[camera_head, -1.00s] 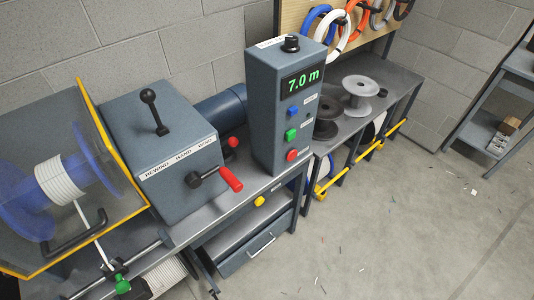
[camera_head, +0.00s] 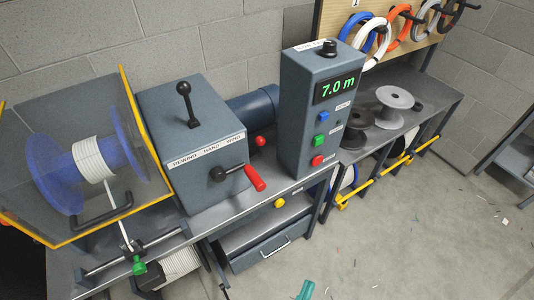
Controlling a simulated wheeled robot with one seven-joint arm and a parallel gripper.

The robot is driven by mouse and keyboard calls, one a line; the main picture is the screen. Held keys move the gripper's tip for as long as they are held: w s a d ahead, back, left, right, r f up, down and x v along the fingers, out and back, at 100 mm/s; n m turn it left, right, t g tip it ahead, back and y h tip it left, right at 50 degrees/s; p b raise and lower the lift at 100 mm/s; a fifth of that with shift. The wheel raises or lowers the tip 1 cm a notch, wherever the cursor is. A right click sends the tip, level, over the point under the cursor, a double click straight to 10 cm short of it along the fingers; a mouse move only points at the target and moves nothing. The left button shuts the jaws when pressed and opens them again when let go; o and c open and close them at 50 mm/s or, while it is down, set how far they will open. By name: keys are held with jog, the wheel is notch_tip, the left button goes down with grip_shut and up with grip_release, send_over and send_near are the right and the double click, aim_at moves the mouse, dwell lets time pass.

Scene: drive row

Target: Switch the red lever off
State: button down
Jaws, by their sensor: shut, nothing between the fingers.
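A red lever handle (camera_head: 254,178) sticks out to the lower right from a black hub on the front of the grey machine box (camera_head: 200,180). A smaller red knob (camera_head: 260,141) shows behind it, beside the box; its base is mostly hidden. I cannot tell which of the two red parts is the switch. A teal tip, which appears to be my gripper (camera_head: 305,290), shows at the bottom edge, over the floor. It looks shut and empty, well below and apart from both red parts. The rest of my gripper is out of frame.
A black-knobbed lever (camera_head: 187,101) stands on the box. A control box (camera_head: 318,115) reading 7.0 m stands to the right, close to the red parts. A blue-flanged reel (camera_head: 70,175) is at left behind a yellow-edged guard. The floor (camera_head: 400,245) in front is mostly clear.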

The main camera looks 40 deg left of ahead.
aim_at(262, 145)
jog(key=w+a+r+n+g+y, duration=0.1)
jog(key=w+a+n+g+y, duration=0.8)
jog(key=w+a+n+y, duration=0.5)
jog(key=w+a+n, duration=0.6)
jog(key=w+n, duration=0.1)
jog(key=n, duration=0.2)
jog(key=shift+w+a+r+n+y, duration=0.3)
jog(key=shift+w+a, duration=0.05)
jog(key=shift+w, duration=0.05)
jog(key=x, duration=1.4)
jog(key=shift+a+r, duration=0.1)
